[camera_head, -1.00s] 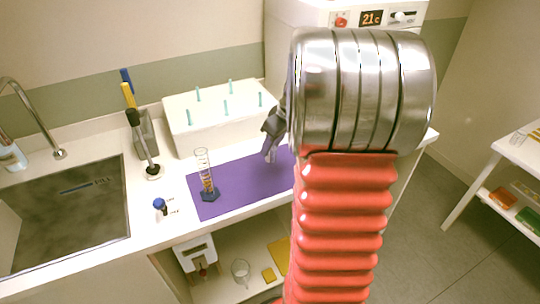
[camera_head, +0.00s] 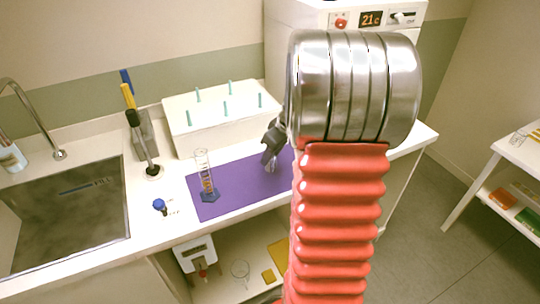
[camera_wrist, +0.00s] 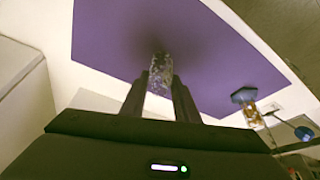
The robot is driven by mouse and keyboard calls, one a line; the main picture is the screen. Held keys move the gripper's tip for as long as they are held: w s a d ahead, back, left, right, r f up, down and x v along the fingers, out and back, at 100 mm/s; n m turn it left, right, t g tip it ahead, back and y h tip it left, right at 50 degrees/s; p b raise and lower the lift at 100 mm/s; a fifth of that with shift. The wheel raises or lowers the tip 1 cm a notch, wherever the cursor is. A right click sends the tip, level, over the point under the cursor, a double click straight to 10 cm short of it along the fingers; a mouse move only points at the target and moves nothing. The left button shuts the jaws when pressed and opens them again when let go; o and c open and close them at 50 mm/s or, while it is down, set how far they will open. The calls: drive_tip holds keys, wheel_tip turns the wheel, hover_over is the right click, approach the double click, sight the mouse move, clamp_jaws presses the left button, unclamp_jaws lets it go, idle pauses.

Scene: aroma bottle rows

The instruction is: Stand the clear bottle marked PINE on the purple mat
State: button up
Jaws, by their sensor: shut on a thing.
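My gripper (camera_head: 271,146) is over the right part of the purple mat (camera_head: 235,183), partly hidden by my own arm. It is shut on a small clear bottle (camera_head: 272,164), which shows faintly below the fingers. In the wrist view the clear bottle (camera_wrist: 160,74) is between the two fingertips (camera_wrist: 161,88), with the purple mat (camera_wrist: 200,40) behind it. I cannot read any mark on the bottle, nor tell whether its base touches the mat.
A graduated cylinder (camera_head: 204,178) with a dark blue foot stands on the mat's left part. A white box with teal pegs (camera_head: 215,128) is behind the mat. The mat between cylinder and gripper is clear.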

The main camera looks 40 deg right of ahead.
drive_tip(key=o, duration=1.1)
drive_tip(key=v, duration=1.2)
drive_tip(key=shift+r, duration=0.1)
drive_tip(key=s+a+r, duration=0.2)
drive_tip(key=s+a, duration=0.1)
drive_tip(key=a, duration=0.9)
drive_tip(key=s+a+r, duration=0.2)
drive_tip(key=a, duration=1.1)
drive_tip(key=shift+m+t, duration=0.6)
drive_tip(key=shift+s+a+f, duration=0.35)
drive_tip(key=shift+s+a, duration=0.85)
drive_tip(key=shift+a, duration=0.05)
drive_tip(key=shift+s+a+f, duration=0.3)
drive_tip(key=shift+s+a, duration=0.85)
drive_tip(key=shift+a, duration=0.05)
drive_tip(key=shift+s+a+f, duration=0.35)
drive_tip(key=shift+s+a, duration=0.85)
drive_tip(key=shift+a, duration=0.05)
